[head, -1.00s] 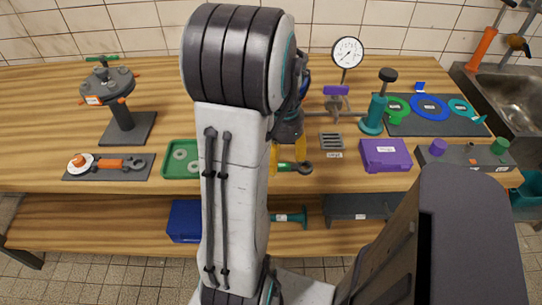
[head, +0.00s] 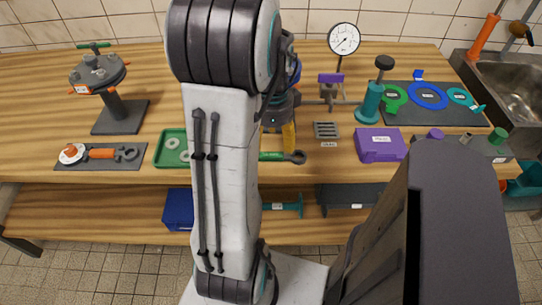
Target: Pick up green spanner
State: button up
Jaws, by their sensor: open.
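The green spanner (head: 273,156) lies on the wooden workbench near its front edge. Its dark ring end (head: 298,157) points right, and its left part is hidden behind my arm. My gripper (head: 287,140) hangs over the bench just behind the spanner, with one yellow finger showing. The other finger is hidden behind my arm. The gripper is open, and the spanner lies on the bench, not visibly lifted. I cannot tell whether the finger touches it.
A green tray (head: 160,158) with washers lies left. A grey grate (head: 326,130) and a purple box (head: 380,145) lie right. A pressure gauge (head: 343,40) stands behind. A lower shelf (head: 100,215) holds a blue bin (head: 178,210).

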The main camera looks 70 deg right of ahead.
aim_at(271, 156)
jog(key=shift+w+f, duration=0.15)
jog(key=shift+f, duration=3.1)
grip_shut()
